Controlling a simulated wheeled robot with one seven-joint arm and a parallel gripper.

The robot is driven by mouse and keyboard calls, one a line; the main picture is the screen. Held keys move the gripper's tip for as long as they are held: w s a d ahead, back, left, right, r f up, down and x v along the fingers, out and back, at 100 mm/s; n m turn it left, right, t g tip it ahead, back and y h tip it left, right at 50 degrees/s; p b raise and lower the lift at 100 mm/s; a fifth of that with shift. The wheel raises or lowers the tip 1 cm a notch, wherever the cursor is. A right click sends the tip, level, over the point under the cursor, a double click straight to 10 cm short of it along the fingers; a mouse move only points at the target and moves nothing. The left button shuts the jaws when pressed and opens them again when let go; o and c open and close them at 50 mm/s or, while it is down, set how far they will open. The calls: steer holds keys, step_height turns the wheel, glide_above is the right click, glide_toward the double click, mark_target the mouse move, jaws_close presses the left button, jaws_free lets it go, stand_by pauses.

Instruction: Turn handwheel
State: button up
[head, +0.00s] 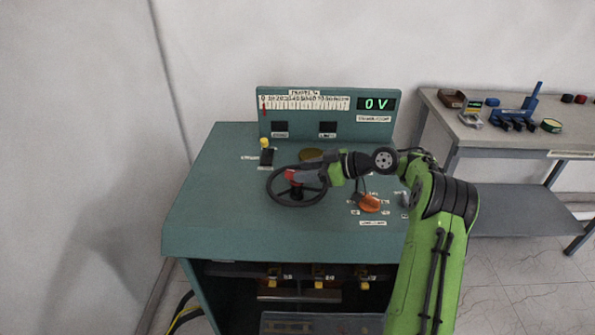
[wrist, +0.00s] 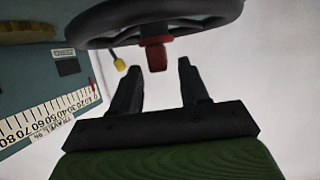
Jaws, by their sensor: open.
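The black handwheel (head: 299,204) lies on the sloping top of the green console, with a red knob (head: 291,175) at its far left part. My gripper (head: 303,176) is over the wheel, reaching in from the right toward the knob. In the wrist view the wheel (wrist: 170,22) spans the top and the red knob (wrist: 156,54) shows between and just beyond the fingertips of my gripper (wrist: 160,67). The fingers are apart, with clear gaps beside the knob. Part of the wheel is hidden by my gripper in the head view.
The green console (head: 215,215) has an upright panel with a travel scale (head: 310,102) and a display (head: 377,104) reading 0 V. A yellow-tipped lever (head: 265,143) and an orange knob (head: 369,203) flank the wheel. A grey bench (head: 480,137) with tools stands at right.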

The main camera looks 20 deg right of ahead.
steer(key=p+v, duration=0.2)
steer(key=v, duration=1)
steer(key=shift+s+d, duration=0.2)
steer(key=shift+d, duration=0.05)
steer(key=s+a+r+m+g+h, duration=0.2)
steer(key=a+r+h, duration=0.1)
steer(key=a, duration=0.6)
steer(key=s+a+r+m+g+h, duration=0.1)
steer(key=s+a+r+h, duration=0.2)
steer(key=a, duration=0.6)
steer(key=s+a+f+m+h+p, duration=0.1)
steer(key=s+m+h, duration=0.3)
steer(key=s, duration=2)
steer(key=m, duration=0.3)
steer(key=shift+s+f, duration=0.2)
steer(key=shift+s, duration=0.15)
